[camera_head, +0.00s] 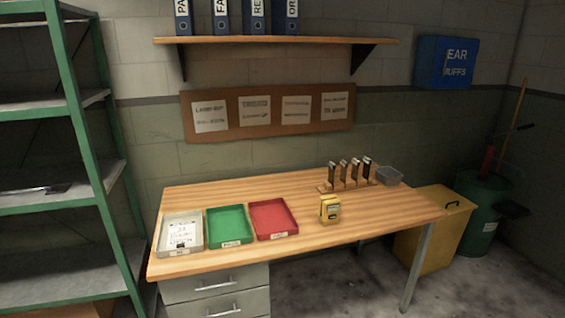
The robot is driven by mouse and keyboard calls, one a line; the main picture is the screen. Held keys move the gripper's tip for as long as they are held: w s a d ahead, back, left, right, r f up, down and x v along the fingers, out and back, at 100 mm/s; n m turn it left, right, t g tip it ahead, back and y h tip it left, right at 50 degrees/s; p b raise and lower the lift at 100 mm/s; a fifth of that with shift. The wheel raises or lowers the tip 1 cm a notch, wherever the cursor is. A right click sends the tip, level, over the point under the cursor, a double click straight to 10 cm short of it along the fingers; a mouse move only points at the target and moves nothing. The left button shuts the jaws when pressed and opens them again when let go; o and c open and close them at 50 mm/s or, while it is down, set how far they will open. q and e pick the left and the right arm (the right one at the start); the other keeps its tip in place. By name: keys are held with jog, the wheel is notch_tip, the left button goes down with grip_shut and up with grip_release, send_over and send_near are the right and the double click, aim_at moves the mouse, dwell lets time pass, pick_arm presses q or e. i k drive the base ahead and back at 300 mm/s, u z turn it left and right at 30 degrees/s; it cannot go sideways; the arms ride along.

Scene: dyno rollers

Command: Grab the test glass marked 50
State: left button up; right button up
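A wooden rack (347,185) stands at the back right of the wooden table (300,249). Several upright dark pieces with light edges (354,169) stand in a row in it. They may be the test glasses, but any markings are too small to read, so I cannot tell which one is marked 50. Neither of my grippers shows in the head view.
A yellow device (330,209) sits near the table's middle. A white tray (161,246) with a paper, an empty green tray (229,226) and an empty red tray (273,219) line the left side. A clear box (389,176) stands right of the rack. The front right tabletop is bare.

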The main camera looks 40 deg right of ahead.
aim_at(354, 173)
jog(key=u, duration=0.25)
jog(key=i, duration=1.25)
jog(key=z, duration=2.6)
